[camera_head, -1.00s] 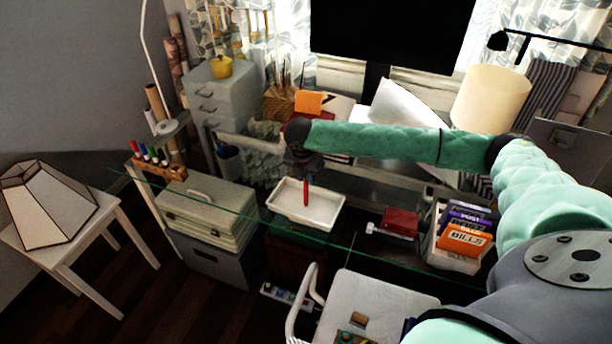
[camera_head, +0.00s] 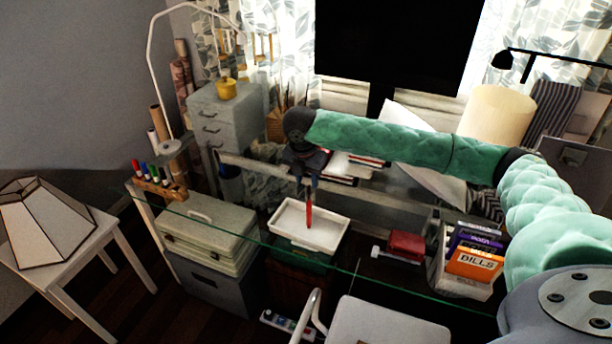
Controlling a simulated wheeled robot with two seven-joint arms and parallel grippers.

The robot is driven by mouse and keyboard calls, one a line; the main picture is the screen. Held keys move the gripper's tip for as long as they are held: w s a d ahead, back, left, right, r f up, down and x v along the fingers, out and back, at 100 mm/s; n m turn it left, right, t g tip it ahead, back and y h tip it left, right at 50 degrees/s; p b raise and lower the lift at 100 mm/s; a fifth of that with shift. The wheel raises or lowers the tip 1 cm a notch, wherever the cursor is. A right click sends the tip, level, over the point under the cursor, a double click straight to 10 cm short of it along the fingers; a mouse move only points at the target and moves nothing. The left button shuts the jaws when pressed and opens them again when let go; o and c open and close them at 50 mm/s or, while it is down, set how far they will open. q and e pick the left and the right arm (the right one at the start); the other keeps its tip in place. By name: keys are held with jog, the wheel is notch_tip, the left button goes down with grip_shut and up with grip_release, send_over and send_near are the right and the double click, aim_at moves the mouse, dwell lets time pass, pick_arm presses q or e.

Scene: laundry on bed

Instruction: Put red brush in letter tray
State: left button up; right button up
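The red brush (camera_head: 309,212) hangs upright from my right gripper (camera_head: 307,184), which is shut on its upper end. The white letter tray (camera_head: 283,238) lies on the glass desk. In the head view the brush overlaps the tray's interior; I cannot tell whether its lower tip touches the tray floor. The tray looks otherwise empty. My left gripper is not in view.
A file box with folders (camera_head: 470,255) stands right of the tray, with a dark red box (camera_head: 407,243) between them. A beige case (camera_head: 207,232) stands to the left. A white chair (camera_head: 375,322) is in front. A monitor (camera_head: 395,45) stands behind.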

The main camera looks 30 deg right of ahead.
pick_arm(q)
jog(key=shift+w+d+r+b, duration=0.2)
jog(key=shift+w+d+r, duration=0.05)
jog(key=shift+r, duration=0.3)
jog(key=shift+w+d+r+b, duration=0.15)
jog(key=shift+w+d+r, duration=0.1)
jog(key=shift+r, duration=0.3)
pick_arm(e)
jog(key=shift+s+a+r, duration=0.1)
jog(key=shift+a+r, duration=0.05)
jog(key=shift+r, duration=0.65)
jog(key=shift+s+a+r, duration=0.1)
jog(key=shift+r, duration=0.65)
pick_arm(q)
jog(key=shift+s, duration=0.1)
